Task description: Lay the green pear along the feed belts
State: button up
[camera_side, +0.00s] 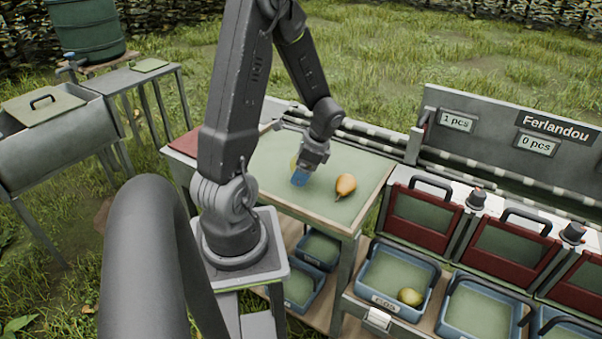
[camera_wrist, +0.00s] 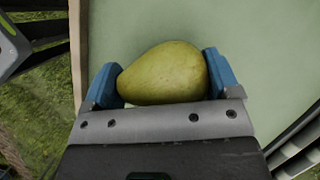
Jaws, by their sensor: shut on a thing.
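The green pear (camera_wrist: 165,72) lies crosswise between the two blue fingers of my gripper (camera_wrist: 163,82) in the wrist view. One finger touches its narrow left end and the other its wide right end. In the side view my gripper (camera_side: 300,177) is low over the green table top (camera_side: 275,160), and the pear is mostly hidden behind the fingers. I cannot tell whether the pear touches the table. The feed belts (camera_side: 375,133) show as pale rollers along the back of the table, and also at the lower right of the wrist view (camera_wrist: 297,150).
An orange-yellow pear (camera_side: 345,186) lies on the table right of my gripper. A blue crate (camera_side: 362,279) at the lower right holds a yellow-green pear (camera_side: 410,297). Red-fronted bins (camera_side: 425,220) stand right of the table. The table's front part is clear.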

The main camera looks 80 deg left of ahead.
notch_tip(320, 180, up, 7)
jog(key=shift+f, duration=0.2)
jog(key=shift+w+a+r+n, duration=0.3)
jog(key=shift+w+a+r, duration=0.1)
jog(key=shift+w+r, duration=0.3)
jog(key=w+a+n+t, duration=0.2)
jog(key=w+a+n, duration=0.2)
jog(key=w, duration=0.5)
jog(key=w+a+n+t, duration=0.2)
jog(key=w+a+n, duration=0.15)
jog(key=w, duration=0.65)
jog(key=w+a+n+t, duration=0.2)
jog(key=w+a+n, duration=0.25)
jog(key=w, duration=0.45)
notch_tip(320, 180, down, 8)
jog(key=shift+d+y, duration=0.3)
jog(key=shift+d, duration=0.1)
jog(key=shift+f, duration=0.1)
jog(key=o, duration=0.8)
jog(key=shift+o, duration=0.2)
